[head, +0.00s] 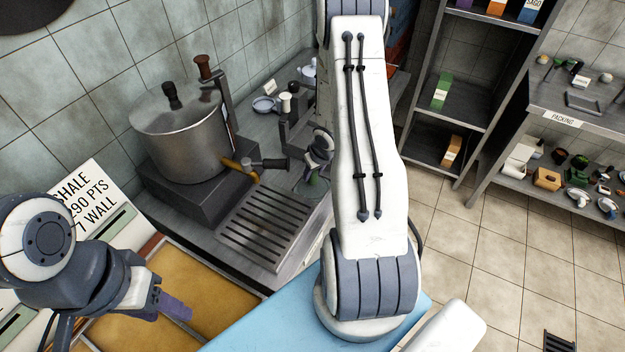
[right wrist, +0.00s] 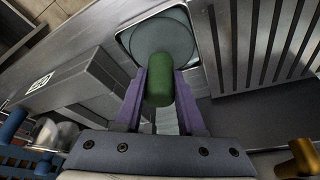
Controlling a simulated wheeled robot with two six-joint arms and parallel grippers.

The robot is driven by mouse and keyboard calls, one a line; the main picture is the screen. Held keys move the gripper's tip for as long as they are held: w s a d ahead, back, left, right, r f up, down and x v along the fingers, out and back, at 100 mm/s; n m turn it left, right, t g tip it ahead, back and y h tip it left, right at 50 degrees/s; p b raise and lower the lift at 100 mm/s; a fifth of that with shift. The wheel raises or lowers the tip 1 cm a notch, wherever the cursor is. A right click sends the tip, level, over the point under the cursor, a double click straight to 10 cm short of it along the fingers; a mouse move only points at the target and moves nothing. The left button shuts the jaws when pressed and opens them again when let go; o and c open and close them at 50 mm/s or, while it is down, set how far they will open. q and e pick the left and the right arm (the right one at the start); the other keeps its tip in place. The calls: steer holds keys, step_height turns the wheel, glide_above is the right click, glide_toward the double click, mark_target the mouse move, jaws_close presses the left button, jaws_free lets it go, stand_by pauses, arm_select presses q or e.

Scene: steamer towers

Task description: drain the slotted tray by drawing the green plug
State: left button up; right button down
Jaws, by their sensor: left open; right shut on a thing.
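The slotted tray (head: 265,226) is a dark metal grid set in the counter in front of the steamer pot; part of it also shows in the right wrist view (right wrist: 268,45). The green plug (right wrist: 159,88) has an upright round grip. My right gripper (right wrist: 160,80) is shut on that grip with its purple fingers either side. A wide grey-green disc (right wrist: 165,38) lies beyond it in a square, pale-rimmed recess beside the tray. I cannot tell whether the plug is seated or lifted. My left gripper (head: 172,306) is open and empty at the lower left, away from the tray.
The lidded steamer pot (head: 180,135) stands on a dark block behind the tray, with a brass spout (head: 240,168) near it. A sign board (head: 95,215) leans at the left. Shelves (head: 460,100) stand to the right. My right arm covers much of the middle.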

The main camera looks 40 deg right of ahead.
steer(key=shift+r+p, duration=1.3)
steer(key=shift+r, duration=0.1)
